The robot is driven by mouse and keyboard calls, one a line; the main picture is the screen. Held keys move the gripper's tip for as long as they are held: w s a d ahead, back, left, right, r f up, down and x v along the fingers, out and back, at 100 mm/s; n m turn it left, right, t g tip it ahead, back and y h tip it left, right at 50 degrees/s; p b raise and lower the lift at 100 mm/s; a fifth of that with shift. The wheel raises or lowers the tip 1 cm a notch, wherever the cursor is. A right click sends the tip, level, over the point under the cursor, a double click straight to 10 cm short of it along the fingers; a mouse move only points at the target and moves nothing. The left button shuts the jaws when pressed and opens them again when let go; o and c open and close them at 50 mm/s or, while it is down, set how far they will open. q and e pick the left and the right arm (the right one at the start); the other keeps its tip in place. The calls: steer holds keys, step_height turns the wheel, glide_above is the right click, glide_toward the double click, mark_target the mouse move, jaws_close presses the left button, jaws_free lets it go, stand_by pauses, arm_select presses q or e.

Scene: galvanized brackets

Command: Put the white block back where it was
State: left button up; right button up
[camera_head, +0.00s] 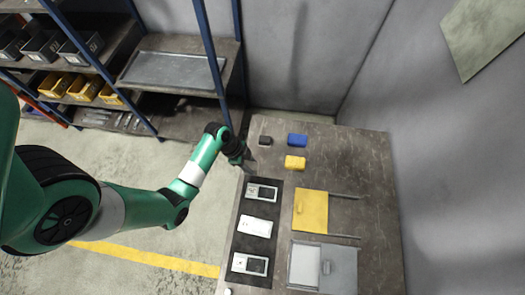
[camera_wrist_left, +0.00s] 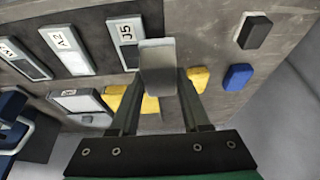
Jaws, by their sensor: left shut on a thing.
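My left gripper (camera_head: 246,162) is above the table's far left edge. In the left wrist view its two fingers (camera_wrist_left: 158,82) are shut on a pale grey-white block (camera_wrist_left: 158,66), seen end-on and shaded. On the table lies a dark mat with three framed plates. The far plate (camera_head: 261,191) is closest to the gripper and reads J5 in the wrist view (camera_wrist_left: 124,42). The middle plate (camera_head: 256,226) looks mostly white in the head view and seems to be A2 (camera_wrist_left: 67,50). The near plate (camera_head: 249,264) has a dark window. My right gripper is not in view.
A black block (camera_head: 265,140), a blue block (camera_head: 297,140) and a yellow block (camera_head: 295,162) stand on the far table (camera_head: 350,160). A yellow sliding lid (camera_head: 310,212) and a grey-white box (camera_head: 340,266) lie right of the mat. A shelf rack (camera_head: 170,70) stands back left.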

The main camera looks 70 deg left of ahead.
arm_select(q)
steer(key=w+a+f+b, duration=0.1)
steer(key=w+a+f, duration=0.1)
steer(key=w+a+f+b, duration=0.3)
steer(key=w+a+f, duration=0.1)
steer(key=f, duration=0.1)
steer(key=shift+w+f+b, duration=0.1)
steer(key=shift+w+b, duration=0.15)
steer(key=shift+b, duration=0.15)
steer(key=shift+w, duration=0.15)
steer(key=f, duration=0.1)
steer(key=f+b, duration=0.2)
steer(key=shift+w+a+f, duration=0.25)
steer(key=shift+a+f, duration=0.05)
steer(key=shift+f, duration=0.25)
